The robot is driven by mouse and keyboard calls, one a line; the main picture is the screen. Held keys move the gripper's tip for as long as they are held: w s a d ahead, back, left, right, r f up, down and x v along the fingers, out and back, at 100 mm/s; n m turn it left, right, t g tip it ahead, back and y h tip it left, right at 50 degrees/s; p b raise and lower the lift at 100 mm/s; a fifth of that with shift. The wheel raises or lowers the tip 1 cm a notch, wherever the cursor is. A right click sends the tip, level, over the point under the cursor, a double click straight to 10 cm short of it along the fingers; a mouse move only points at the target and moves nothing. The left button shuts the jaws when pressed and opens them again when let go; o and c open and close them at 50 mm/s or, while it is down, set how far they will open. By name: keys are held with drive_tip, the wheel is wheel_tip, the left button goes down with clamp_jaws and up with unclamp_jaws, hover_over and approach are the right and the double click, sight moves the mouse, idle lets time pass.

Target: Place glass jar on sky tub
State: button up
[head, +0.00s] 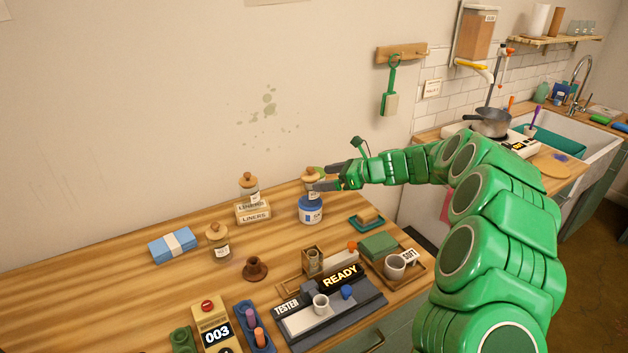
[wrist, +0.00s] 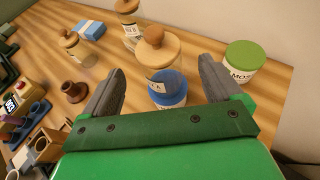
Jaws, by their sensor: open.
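A glass jar with a wooden knobbed lid (head: 311,182) stands upright on the blue-lidded sky tub (head: 311,215), near the back of the table. In the wrist view the jar's wooden lid (wrist: 157,46) shows above the sky tub (wrist: 168,92). My gripper (head: 322,181) is open at the jar's height. In the wrist view its two fingers (wrist: 161,65) are spread, with the jar in the gap between them and clear space on both sides. The fingers partly cover the jar in the head view, and I see no contact.
Another jar (head: 249,184) stands on the liners box (head: 253,212), and a third (head: 218,241) stands on the table. A green-lidded moss tub (wrist: 243,58) is close to my right finger. A tester (head: 335,300) and a tray (head: 405,272) occupy the front.

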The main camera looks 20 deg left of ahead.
drive_tip(key=shift+v, duration=2.15)
drive_tip(key=shift+r, duration=0.1)
